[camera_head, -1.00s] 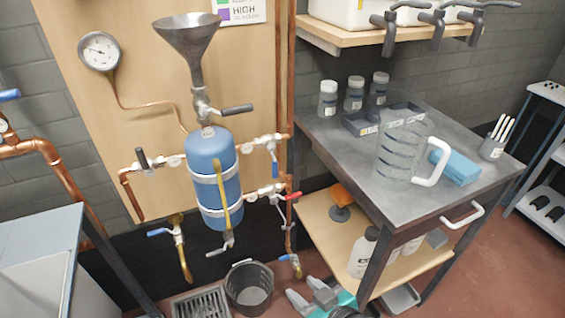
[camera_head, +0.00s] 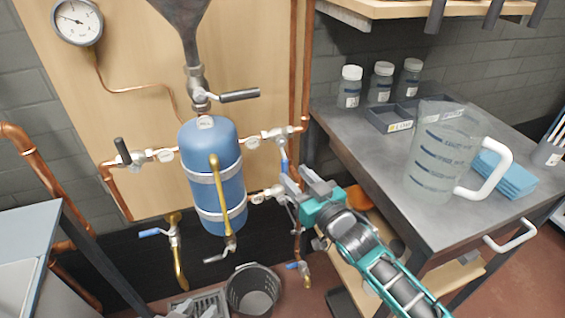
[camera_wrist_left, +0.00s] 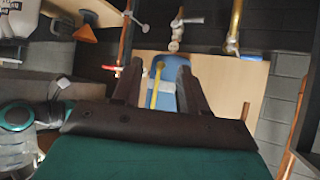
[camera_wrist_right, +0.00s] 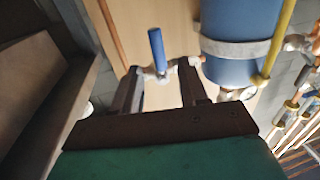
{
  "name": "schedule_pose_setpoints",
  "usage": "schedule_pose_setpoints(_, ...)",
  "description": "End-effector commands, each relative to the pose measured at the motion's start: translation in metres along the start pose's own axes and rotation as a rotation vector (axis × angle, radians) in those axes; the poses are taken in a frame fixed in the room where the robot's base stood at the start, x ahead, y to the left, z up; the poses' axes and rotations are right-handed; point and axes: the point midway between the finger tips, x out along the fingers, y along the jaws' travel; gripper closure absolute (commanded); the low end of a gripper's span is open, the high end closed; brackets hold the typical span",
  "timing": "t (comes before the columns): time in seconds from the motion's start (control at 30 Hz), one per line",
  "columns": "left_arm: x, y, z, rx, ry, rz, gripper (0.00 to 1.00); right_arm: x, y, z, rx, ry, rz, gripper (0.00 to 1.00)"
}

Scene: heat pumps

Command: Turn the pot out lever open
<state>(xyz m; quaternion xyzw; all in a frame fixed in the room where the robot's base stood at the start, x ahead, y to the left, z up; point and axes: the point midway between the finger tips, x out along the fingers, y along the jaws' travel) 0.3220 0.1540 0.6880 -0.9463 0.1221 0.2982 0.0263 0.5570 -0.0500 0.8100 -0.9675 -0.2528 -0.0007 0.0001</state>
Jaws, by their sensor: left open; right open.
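The blue tank (camera_head: 213,170) hangs upright on the panel with pipes and valves around it. No label shows which lever is the pot out lever. In the right wrist view the blue lever (camera_wrist_right: 157,52) stands ahead between the open fingers, with no visible contact. The lower right valve (camera_head: 272,192) is partly hidden by my right gripper.
A bucket (camera_head: 252,289) stands below. The bench (camera_head: 350,130) with a jug (camera_head: 440,150) is close beside my right arm.

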Motion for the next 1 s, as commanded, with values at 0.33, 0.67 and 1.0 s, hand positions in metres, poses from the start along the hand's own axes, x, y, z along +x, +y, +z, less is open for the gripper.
schedule_pose_setpoints(0.33,0.009,0.003,-0.004,0.002,0.02,0.011,0.57,0.061,0.0,0.002,0.0,0.0,0.0,0.57)
schedule_pose_setpoints(0.67,0.012,0.002,-0.006,0.003,0.028,0.011,0.57,0.075,0.0,0.001,0.0,-0.001,0.0,0.57)
schedule_pose_setpoints(1.0,0.011,0.003,-0.001,0.001,0.019,0.012,0.57,0.074,0.0,0.001,0.0,-0.001,0.0,0.73)
